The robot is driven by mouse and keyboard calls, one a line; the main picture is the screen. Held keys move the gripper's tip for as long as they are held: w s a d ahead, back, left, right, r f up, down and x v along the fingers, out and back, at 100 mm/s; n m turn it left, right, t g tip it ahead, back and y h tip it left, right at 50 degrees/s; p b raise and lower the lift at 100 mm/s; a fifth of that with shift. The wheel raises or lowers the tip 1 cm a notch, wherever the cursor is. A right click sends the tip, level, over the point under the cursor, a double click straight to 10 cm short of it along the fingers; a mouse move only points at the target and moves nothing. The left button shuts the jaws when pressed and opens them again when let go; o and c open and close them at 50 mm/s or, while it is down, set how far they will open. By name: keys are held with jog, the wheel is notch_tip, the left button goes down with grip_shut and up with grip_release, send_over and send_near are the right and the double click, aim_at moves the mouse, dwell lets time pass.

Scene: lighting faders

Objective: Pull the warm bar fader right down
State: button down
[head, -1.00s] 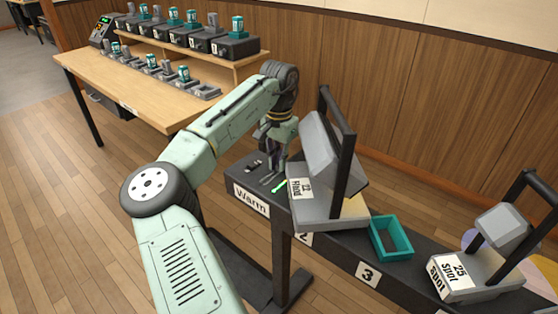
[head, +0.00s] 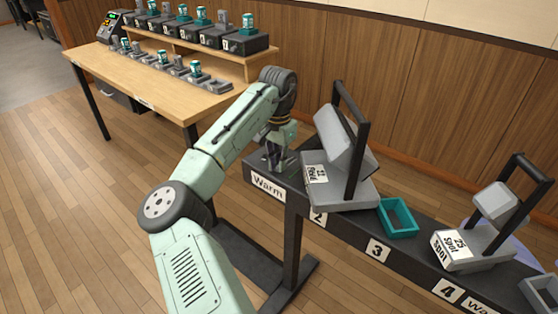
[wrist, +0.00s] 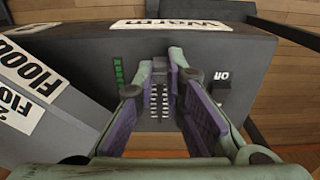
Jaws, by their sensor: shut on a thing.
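The warm bar (head: 309,221) is a long dark bar; its near left end bears a white "Warm" label (head: 268,186), which shows upside down in the wrist view (wrist: 185,25). On that end's top face, the wrist view shows the fader track (wrist: 160,98) with pale scale marks, between my fingers. A short column of green lights (wrist: 118,72) is left of it. My gripper (wrist: 167,68) is shut on the fader knob, which the fingertips mostly hide. In the head view my gripper (head: 273,163) reaches down onto the bar's end.
A grey flood lamp (head: 338,140) on a black yoke stands close beside my gripper; its "Flood" label (wrist: 28,70) shows in the wrist view. A black switch marked "on" (wrist: 220,85) is right of the fingers. A teal tray (head: 398,218) and spot lamp (head: 480,235) are farther along.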

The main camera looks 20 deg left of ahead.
jog(key=shift+s, duration=0.2)
jog(key=c, duration=1.7)
grip_release()
jog(key=shift+o, duration=0.2)
notch_tip(320, 180, up, 12)
